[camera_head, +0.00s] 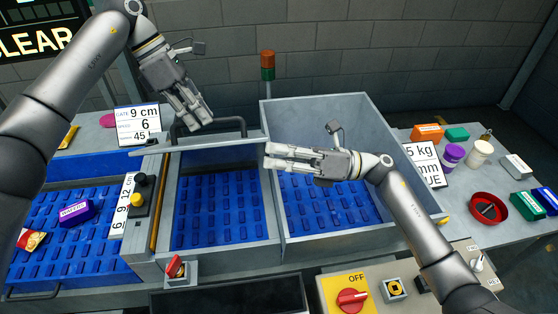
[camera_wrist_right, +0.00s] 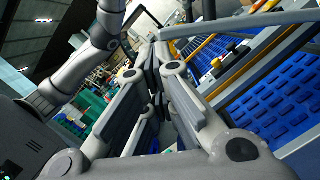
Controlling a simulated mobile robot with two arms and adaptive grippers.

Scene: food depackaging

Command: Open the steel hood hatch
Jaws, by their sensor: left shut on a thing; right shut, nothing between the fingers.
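The steel hood hatch (camera_head: 225,140) shows as a thin grey plate seen nearly edge-on, raised above the left opening of the steel housing. Blue belt (camera_head: 215,205) is visible below it. Its dark bar handle (camera_head: 232,122) is on the far side. My left gripper (camera_head: 197,118) is shut on the handle near its left half; its fingertips partly hide the bar. My right gripper (camera_head: 268,156) is shut and empty at the hatch's right end, above the divider. I cannot tell if it touches the plate. In the right wrist view its fingers (camera_wrist_right: 156,58) are together.
An open steel bin (camera_head: 335,115) with blue belt floor is to the right. Several containers, including a purple jar (camera_head: 452,155) and a red ring-shaped dish (camera_head: 488,208), stand on the right table. A red switch (camera_head: 176,267) and a yellow OFF panel (camera_head: 347,295) are in front.

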